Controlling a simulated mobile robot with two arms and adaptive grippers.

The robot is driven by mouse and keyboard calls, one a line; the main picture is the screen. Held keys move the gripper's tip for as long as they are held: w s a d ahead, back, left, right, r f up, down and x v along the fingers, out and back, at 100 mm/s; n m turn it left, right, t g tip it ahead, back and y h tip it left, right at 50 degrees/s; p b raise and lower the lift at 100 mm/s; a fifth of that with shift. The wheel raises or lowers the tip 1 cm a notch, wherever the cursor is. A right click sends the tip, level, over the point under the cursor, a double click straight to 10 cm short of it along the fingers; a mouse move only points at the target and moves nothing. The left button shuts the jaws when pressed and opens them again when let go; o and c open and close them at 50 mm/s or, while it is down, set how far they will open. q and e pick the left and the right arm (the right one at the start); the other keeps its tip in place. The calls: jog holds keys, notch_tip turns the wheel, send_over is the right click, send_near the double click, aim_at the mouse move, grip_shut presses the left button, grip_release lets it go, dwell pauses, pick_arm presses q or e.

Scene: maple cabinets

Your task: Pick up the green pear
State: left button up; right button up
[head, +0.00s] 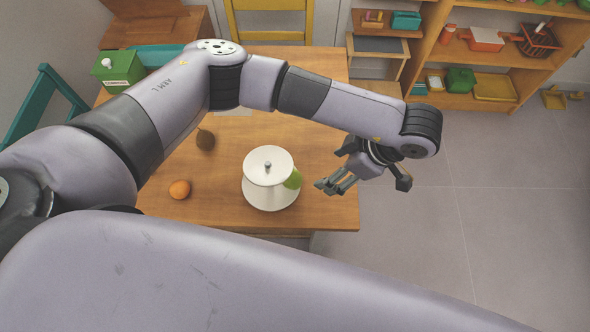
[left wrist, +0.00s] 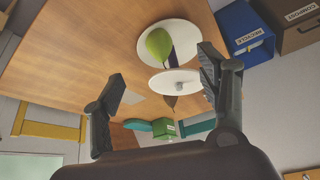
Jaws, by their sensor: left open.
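The green pear (head: 293,179) rests on the lower tier of a white two-tier stand (head: 259,198) on the wooden table, at its right side. The upper tier hides part of the pear in the head view. In the left wrist view the whole pear (left wrist: 159,44) shows beside the stand's upper tier (left wrist: 172,80). My left gripper (head: 328,187) is open and empty, to the right of the stand and apart from the pear. In the left wrist view its fingers (left wrist: 162,68) are spread, with the pear seen between them. My right gripper is not in view.
An orange (head: 180,189) and a brown fruit (head: 205,140) lie on the table (head: 320,215) left of the stand. A green box (head: 118,72), a teal chair (head: 50,100) and a yellow chair (head: 270,22) stand around it.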

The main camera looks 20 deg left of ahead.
aim_at(297, 175)
pick_arm(q)
jog(key=shift+y, duration=0.3)
jog(key=x, duration=0.8)
jog(key=w+a+x, duration=0.1)
jog(key=x, duration=0.2)
jog(key=shift+a+f, duration=0.1)
jog(key=shift+a, duration=0.05)
jog(key=shift+a+f, duration=0.25)
jog(key=shift+a, duration=0.15)
jog(key=p+x, duration=0.2)
jog(key=x, duration=0.1)
jog(key=shift+a+f, duration=0.15)
jog(key=shift+a, duration=0.2)
jog(key=shift+a+f, duration=0.25)
jog(key=shift+f, duration=0.2)
jog(key=shift+t, duration=0.3)
jog(key=shift+d, duration=0.1)
jog(key=c, duration=1.2)
